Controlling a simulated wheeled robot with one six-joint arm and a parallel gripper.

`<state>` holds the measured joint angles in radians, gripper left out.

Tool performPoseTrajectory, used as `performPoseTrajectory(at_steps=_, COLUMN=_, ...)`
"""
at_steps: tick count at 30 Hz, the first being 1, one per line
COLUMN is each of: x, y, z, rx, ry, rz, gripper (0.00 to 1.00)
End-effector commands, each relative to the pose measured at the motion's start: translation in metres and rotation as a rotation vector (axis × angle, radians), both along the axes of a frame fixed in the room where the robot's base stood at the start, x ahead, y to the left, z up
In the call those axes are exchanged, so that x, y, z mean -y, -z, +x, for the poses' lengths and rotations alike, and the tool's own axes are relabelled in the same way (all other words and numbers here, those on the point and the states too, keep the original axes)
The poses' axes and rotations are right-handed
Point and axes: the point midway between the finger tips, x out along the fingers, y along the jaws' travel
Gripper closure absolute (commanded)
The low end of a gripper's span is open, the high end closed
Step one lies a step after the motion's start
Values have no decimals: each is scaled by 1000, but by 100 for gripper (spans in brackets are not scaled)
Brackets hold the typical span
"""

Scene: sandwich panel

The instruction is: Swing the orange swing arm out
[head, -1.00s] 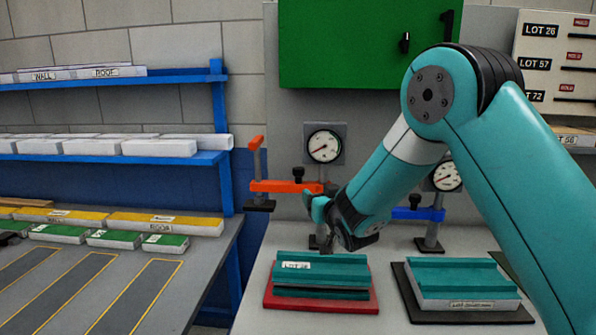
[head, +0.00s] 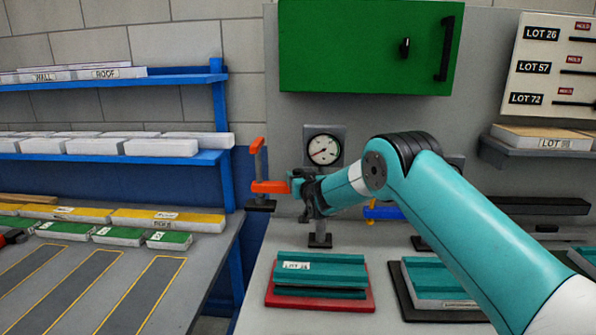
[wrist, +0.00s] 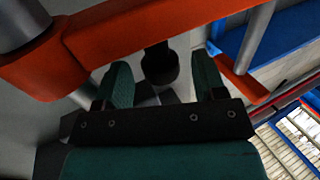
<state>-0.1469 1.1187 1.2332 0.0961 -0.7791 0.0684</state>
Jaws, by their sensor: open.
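The orange swing arm (head: 268,187) stands out to the left from its post behind the red tray. It has an upright orange-tipped handle and a black foot at its left end. My gripper (head: 300,184) is at the right part of this arm and hides the black knob there. In the wrist view, my gripper (wrist: 163,82) is open, with its two teal fingers on either side of a dark round knob (wrist: 159,65). The orange arm (wrist: 150,32) crosses the upper part of that view, just beyond the fingers. I cannot tell whether the fingers touch anything.
A gauge (head: 323,149) hangs behind the gripper. A blue swing arm (head: 384,212) is partly hidden by my arm. Teal panels lie on a red tray (head: 320,302) and a black tray (head: 398,282). A green cabinet (head: 345,45) is above; blue shelves (head: 217,130) stand at left.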

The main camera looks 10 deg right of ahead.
Motion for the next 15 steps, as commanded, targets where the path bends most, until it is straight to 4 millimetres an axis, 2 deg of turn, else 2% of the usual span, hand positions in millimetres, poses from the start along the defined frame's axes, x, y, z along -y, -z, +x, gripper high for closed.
performPoseTrajectory(at_steps=6, x=-1, y=0, z=18, rx=0, ry=0, rz=-1, gripper=36)
performPoseTrajectory(at_steps=15, x=-2, y=0, z=23, rx=0, ry=0, rz=-1, gripper=36)
